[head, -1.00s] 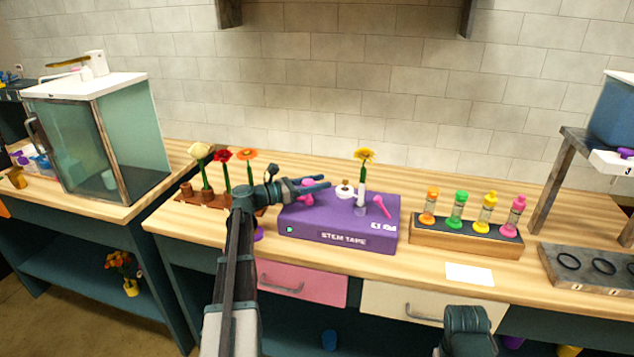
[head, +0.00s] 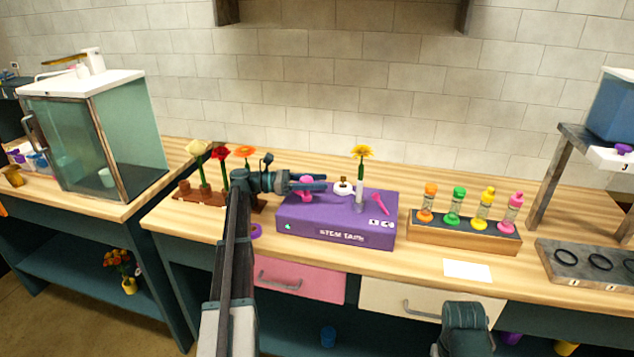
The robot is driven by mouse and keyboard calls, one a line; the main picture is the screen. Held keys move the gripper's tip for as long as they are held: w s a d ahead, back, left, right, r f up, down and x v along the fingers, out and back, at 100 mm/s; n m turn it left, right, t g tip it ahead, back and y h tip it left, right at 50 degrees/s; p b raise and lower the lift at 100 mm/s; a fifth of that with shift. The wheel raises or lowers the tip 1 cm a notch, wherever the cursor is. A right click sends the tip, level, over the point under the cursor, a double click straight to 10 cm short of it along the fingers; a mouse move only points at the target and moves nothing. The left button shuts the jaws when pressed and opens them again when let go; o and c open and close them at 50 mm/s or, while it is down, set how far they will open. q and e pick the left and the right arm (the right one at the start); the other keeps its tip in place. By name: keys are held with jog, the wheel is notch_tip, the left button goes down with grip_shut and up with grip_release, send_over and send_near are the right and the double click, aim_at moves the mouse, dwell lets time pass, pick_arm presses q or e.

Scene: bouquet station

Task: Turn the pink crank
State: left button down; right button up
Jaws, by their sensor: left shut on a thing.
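The purple stem tape box (head: 290,222) stands on the wooden counter. A pink crank (head: 305,196) sits at its left end, partly covered by my left gripper (head: 312,184). My left gripper reaches in from the left, level above the box, and is shut on the pink crank. A second pink lever (head: 382,203) leans on the right part of the box top. A yellow flower (head: 361,153) stands upright in a clear tube on the box, beside a small white-and-gold part (head: 343,188). Only a dark part of my right arm shows at the bottom; its fingers are out of view.
Red, orange and cream flowers (head: 220,153) stand in a brown holder left of the box, close to my left wrist. A wooden rack (head: 440,233) with several coloured bottles stands to the right. A white card (head: 467,270) lies in front of it. A purple ring (head: 256,230) lies by the box.

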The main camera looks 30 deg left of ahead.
pick_arm(q)
jog(key=shift+c, duration=1.8)
grip_release()
jog(key=v, duration=1.3)
jog(key=shift+a, duration=0.35)
jog(key=shift+s, duration=0.15)
